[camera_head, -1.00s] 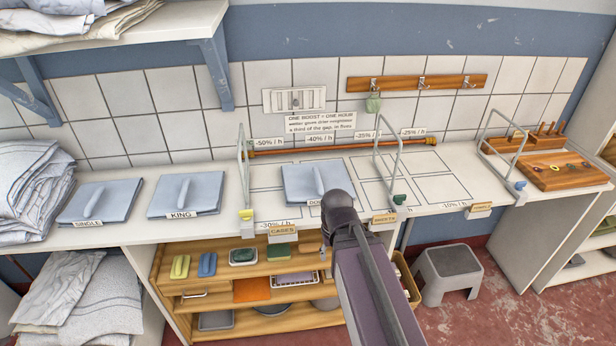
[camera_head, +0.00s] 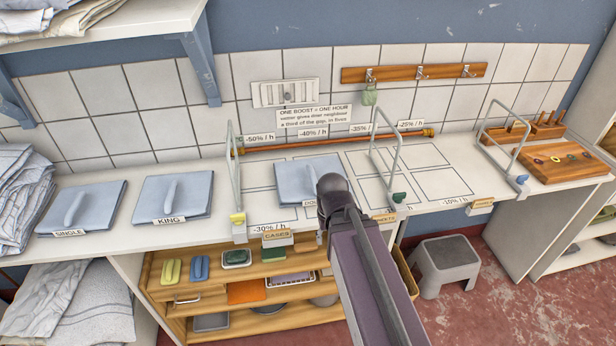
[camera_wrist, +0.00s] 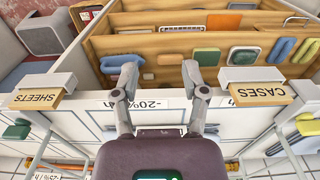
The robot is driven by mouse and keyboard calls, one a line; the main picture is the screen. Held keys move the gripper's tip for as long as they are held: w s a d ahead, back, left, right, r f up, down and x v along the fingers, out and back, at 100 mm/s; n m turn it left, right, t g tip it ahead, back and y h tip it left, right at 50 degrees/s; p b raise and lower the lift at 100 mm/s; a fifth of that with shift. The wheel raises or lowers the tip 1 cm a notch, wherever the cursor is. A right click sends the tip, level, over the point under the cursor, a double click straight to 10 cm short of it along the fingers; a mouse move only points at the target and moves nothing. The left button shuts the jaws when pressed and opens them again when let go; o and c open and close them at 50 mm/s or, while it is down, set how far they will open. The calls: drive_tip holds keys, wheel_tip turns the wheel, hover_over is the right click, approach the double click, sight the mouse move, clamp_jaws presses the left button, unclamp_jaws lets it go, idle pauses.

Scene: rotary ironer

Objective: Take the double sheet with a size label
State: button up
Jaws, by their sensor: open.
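The double sheet (camera_head: 296,180) is a folded pale blue-grey piece with a raised handle-like strip. It lies flat on the counter between the wire frames in the head view. Its label starts with "DO"; my arm hides the rest. My gripper (camera_wrist: 160,74) is open and empty in the wrist view, with its fingers apart over the counter's front edge. The double sheet cannot be made out there. In the head view my wrist covers the sheet's right front corner, and the fingertips are hidden. The king sheet (camera_head: 190,196) and single sheet (camera_head: 97,204) lie to the left.
Wire frames rise left (camera_head: 235,175) and right (camera_head: 378,150) of the double sheet. "CASES" (camera_head: 277,236) and "SHEETS" (camera_wrist: 37,97) tags stick out at the counter front. Shelves (camera_head: 265,268) sit below. A grey stool (camera_head: 446,262) stands on the floor. Outlined counter cells (camera_head: 440,183) on the right are empty.

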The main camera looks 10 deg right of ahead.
drive_tip(key=shift+d, duration=0.15)
drive_tip(key=shift+o, duration=0.8)
drive_tip(key=shift+d, duration=0.1)
drive_tip(key=w+r+t+p, duration=0.2)
drive_tip(key=w+r+p, duration=0.4)
drive_tip(key=w, duration=0.5)
drive_tip(key=w+r+t+p, duration=0.2)
drive_tip(key=w+r+p, duration=0.4)
drive_tip(key=w, duration=0.6)
drive_tip(key=shift+r+t, duration=0.3)
drive_tip(key=shift+r, duration=0.45)
drive_tip(key=shift+w+d+f, duration=0.1)
drive_tip(key=b, duration=0.7)
hover_over(311, 170)
drive_tip(key=s, duration=0.3)
drive_tip(key=f, duration=0.7)
drive_tip(key=shift+w, duration=0.2)
drive_tip(key=shift+w+f+b, duration=0.2)
drive_tip(key=shift+f+b, duration=0.2)
drive_tip(key=shift+b, duration=0.05)
drive_tip(key=shift+b+x, duration=2.35)
drive_tip(key=shift+x, duration=0.25)
